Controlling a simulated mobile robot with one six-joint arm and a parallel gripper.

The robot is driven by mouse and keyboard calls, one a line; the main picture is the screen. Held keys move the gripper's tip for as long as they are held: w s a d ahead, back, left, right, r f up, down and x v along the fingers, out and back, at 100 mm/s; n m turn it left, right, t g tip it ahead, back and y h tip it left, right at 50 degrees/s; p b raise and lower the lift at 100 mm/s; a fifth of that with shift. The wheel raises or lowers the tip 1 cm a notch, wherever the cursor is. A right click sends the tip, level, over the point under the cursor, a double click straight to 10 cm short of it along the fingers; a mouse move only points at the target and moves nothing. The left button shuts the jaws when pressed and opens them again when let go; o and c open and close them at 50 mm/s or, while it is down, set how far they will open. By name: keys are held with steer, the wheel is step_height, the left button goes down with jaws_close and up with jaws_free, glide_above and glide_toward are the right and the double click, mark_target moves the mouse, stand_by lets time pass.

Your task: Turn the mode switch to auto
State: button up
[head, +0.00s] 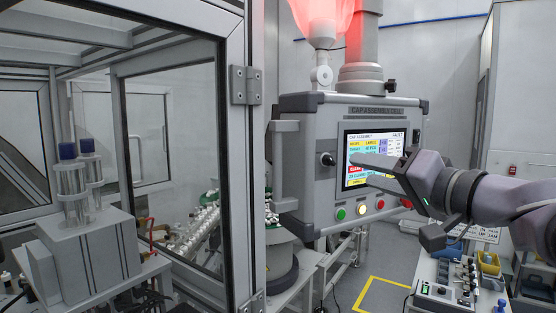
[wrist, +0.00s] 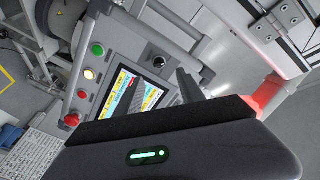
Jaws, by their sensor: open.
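The mode switch (head: 328,159) is a small black knob on the grey control panel (head: 313,103), left of the lit screen (head: 369,147). In the wrist view the knob (wrist: 160,61) shows just beyond my fingertips, close to the screen's edge. Its exact pointing direction and any position labels are too small to read. My gripper (head: 372,161) is in front of the screen, to the right of the knob, with a finger pointing left towards it. In the wrist view my gripper (wrist: 164,88) is open and empty. A gap to the knob appears in both views.
Below the screen sit a green button (head: 341,214), a pale lit button (head: 361,209) and red buttons (head: 380,204). A glass-doored enclosure (head: 240,150) stands left of the panel. A red lamp (head: 322,18) glows above. A bench (head: 455,270) stands at lower right.

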mark_target(332, 162)
steer(key=x, duration=1)
steer(key=shift+d+p, duration=0.15)
steer(key=shift+p, duration=0.25)
steer(key=shift+c, duration=0.3)
jaws_close()
